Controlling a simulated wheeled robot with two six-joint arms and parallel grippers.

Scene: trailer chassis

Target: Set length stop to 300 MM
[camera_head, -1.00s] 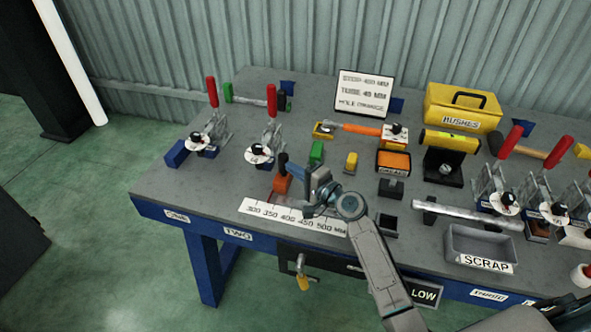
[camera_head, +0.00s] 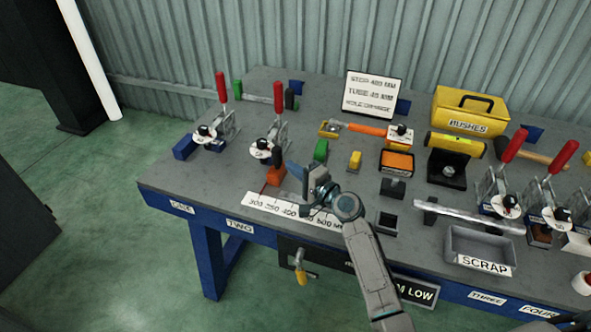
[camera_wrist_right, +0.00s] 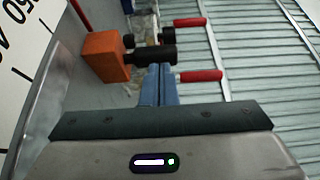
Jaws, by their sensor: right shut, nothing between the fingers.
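The length stop is an orange block (camera_head: 275,176) with a black handle (camera_head: 277,158), behind the white scale strip (camera_head: 268,204) on the bench's front left. The block stands near the strip's low end, around 300 to 350; its exact reading is unclear. My right gripper (camera_head: 294,170) is shut and empty, just right of the stop. In the right wrist view the blue fingers (camera_wrist_right: 160,82) are together, tips close to the black handle (camera_wrist_right: 152,55) beside the orange block (camera_wrist_right: 104,56). I cannot tell whether they touch. My left gripper is out of view.
Toggle clamps with red handles (camera_head: 277,98) stand behind the stop. A sign (camera_head: 373,93) seems to read stop 400 mm. A grey scrap tray (camera_head: 455,240) stands right.

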